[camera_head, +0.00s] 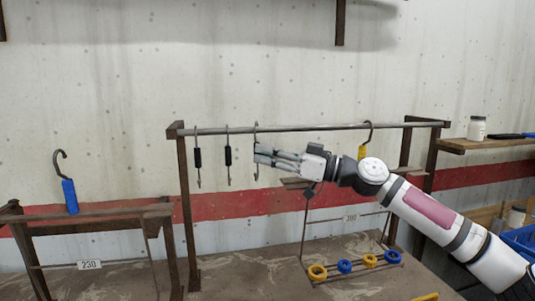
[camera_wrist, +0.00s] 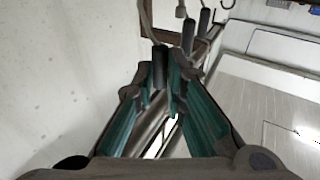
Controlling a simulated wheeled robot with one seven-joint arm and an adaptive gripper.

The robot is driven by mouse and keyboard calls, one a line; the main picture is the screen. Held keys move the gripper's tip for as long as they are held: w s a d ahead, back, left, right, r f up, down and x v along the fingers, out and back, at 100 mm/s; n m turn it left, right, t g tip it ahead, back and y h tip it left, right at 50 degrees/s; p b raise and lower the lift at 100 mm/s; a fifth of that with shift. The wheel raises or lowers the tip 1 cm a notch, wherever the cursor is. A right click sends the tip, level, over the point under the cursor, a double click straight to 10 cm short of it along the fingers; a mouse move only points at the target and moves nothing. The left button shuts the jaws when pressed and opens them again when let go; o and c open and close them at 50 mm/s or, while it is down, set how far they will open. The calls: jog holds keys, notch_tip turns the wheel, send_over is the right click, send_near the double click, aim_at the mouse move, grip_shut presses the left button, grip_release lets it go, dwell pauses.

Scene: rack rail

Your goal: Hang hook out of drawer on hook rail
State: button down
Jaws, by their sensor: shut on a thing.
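The hook rail (camera_head: 310,129) is a grey horizontal bar across a brown metal frame. My gripper (camera_head: 258,156) is just below the rail, left of its middle, and is shut on a hook (camera_head: 256,130). This hook's curved top is at rail height; I cannot tell whether it bears on the bar. Its dark grip (camera_wrist: 160,66) shows between my fingertips (camera_wrist: 158,82) in the wrist view. Two hooks with black grips, one nearer (camera_head: 228,156) and one farther left (camera_head: 197,158), hang on the rail. A yellow-grip hook (camera_head: 363,152) is at the rail's right part, partly behind my arm.
A blue-grip hook (camera_head: 70,195) stands upright at the lower left rack (camera_head: 100,214). Blue and yellow rings (camera_head: 344,266) sit on a low rack below. A shelf (camera_head: 490,144) with a white jar (camera_head: 476,127) is at right. The rail between my gripper and the yellow hook is clear.

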jog(key=shift+f, duration=0.1)
jog(key=c, duration=1.6)
grip_release()
jog(key=shift+o, duration=0.2)
jog(key=shift+d, duration=0.1)
